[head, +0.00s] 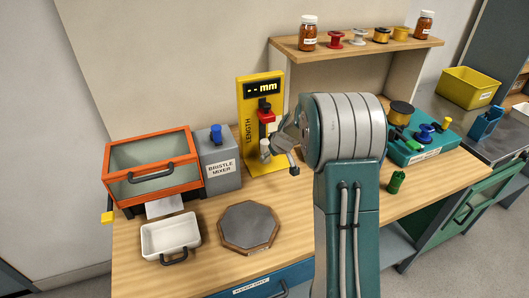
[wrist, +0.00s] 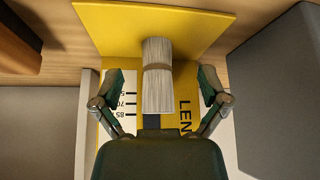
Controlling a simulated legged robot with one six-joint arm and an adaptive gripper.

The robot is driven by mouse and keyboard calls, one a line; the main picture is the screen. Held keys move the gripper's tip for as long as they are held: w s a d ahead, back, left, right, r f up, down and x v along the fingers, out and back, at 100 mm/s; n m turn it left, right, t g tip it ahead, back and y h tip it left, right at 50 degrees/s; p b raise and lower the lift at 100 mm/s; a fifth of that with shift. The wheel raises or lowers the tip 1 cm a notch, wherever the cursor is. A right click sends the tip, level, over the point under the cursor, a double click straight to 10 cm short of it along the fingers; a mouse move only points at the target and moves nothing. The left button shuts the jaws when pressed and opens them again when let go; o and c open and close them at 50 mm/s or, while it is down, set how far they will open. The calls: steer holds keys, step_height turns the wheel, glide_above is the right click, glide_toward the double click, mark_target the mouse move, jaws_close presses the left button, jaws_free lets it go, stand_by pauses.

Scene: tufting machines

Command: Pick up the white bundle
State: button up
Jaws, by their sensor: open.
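The white bundle (wrist: 157,88) is a bunch of pale bristles with a brown band around its middle. It stands at the yellow length gauge (head: 247,140), and in the head view its small pale form (head: 265,149) shows below the gauge's red part. My gripper (wrist: 159,82) is open, with one dark finger on each side of the bundle and a visible gap on both sides. In the head view my gripper (head: 281,157) is just right of the gauge's front, partly hidden by my arm.
The grey bristle mixer (head: 221,170) stands close left of the gauge. An orange-framed box (head: 150,168), a white tray (head: 170,237) and an octagonal plate (head: 248,226) are on the left bench. A shelf (head: 350,48) with jars and spools is behind.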

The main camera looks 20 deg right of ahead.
mark_target(265, 148)
steer(key=w, duration=0.4)
steer(key=shift+w+a+f, duration=0.15)
steer(key=shift+w+f, duration=0.15)
steer(key=shift+f, duration=0.05)
steer(key=shift+w+d+f, duration=0.15)
steer(key=shift+d+f, duration=0.05)
steer(key=shift+f, duration=0.05)
steer(key=shift+a, duration=0.2)
steer(key=shift+c, duration=0.6)
steer(key=shift+a, duration=0.15)
steer(key=c, duration=1.1)
jaws_close()
steer(key=shift+r, duration=0.3)
